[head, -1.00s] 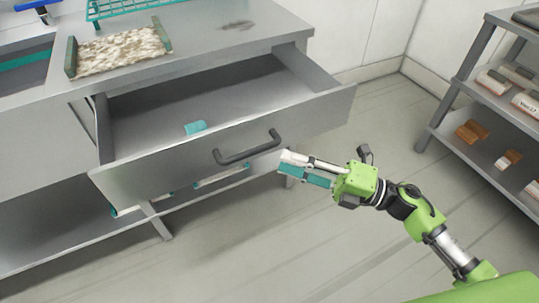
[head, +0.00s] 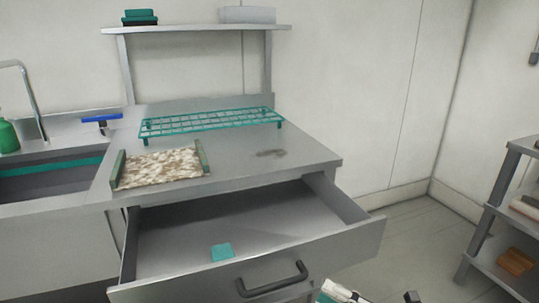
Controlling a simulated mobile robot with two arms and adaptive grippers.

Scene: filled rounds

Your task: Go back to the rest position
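My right gripper (head: 338,293) shows only in part at the bottom edge of the head view, just right of the drawer handle (head: 272,280). Its fingers are mostly cut off by the frame, so I cannot tell whether it is open or shut. My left gripper is not in view. The steel drawer (head: 190,280) stands pulled out, with a small teal block (head: 222,252) lying inside near its front.
The steel counter (head: 235,165) carries a teal wire rack (head: 212,121) and a speckled tray with green ends (head: 160,168). A sink (head: 45,182) with a tap is at the left. A shelf unit (head: 490,235) stands at the right, with bare floor between.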

